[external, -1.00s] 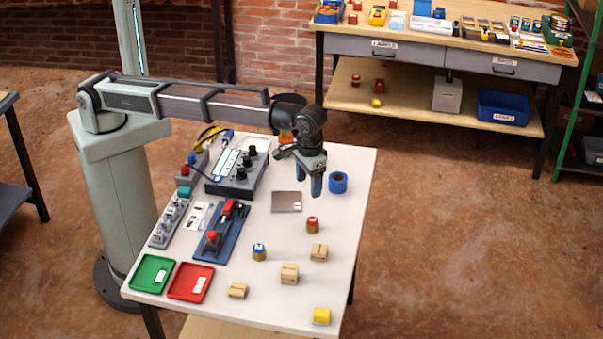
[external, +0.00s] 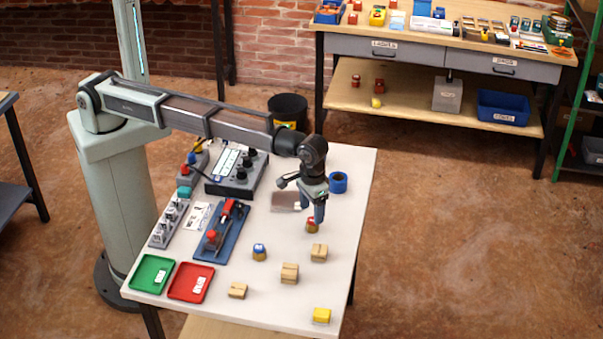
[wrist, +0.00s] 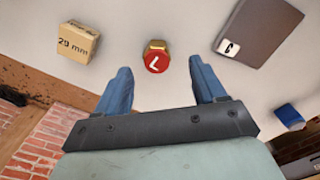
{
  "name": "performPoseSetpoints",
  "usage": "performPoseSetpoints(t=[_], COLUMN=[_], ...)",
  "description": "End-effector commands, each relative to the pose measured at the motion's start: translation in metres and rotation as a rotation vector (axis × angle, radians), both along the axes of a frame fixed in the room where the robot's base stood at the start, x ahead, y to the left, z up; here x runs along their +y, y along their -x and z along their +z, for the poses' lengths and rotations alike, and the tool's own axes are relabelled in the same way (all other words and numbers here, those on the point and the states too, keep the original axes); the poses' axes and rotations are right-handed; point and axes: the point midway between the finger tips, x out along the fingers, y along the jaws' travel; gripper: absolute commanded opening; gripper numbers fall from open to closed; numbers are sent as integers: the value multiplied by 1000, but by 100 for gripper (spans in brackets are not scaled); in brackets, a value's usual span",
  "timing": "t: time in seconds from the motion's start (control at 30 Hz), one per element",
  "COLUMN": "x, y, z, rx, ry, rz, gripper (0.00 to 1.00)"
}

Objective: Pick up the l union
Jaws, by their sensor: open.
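The l union is a small brass fitting with a red top marked with a white L (wrist: 156,58). It stands upright on the white table, and in the external view the l union (external: 312,226) is partly hidden behind my fingertips. My gripper (external: 313,212) points down over it with blue fingers. In the wrist view my gripper (wrist: 160,82) is open and empty, and the union shows between and beyond the two fingertips. I cannot tell the exact height of the fingertips above it.
A wooden block marked 29 mm (wrist: 77,41) and a grey plate (wrist: 259,28) lie near the union. A blue-topped fitting (external: 259,251), more wooden blocks (external: 289,273) and a blue tape roll (external: 338,182) stand around. Green (external: 152,273) and red (external: 191,282) trays sit at the front left.

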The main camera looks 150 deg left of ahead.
Motion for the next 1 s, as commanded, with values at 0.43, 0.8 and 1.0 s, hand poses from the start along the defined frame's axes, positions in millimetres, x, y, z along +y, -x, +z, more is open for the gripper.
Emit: performPoseSetpoints(t=[0.43,0.8,1.0], x=[0,0,0], y=[-4,-4,-4], z=[-47,-47,-47], rx=[0,-1,-1], ry=[1,0,0], rz=[1,1,1], gripper=[70,54,34])
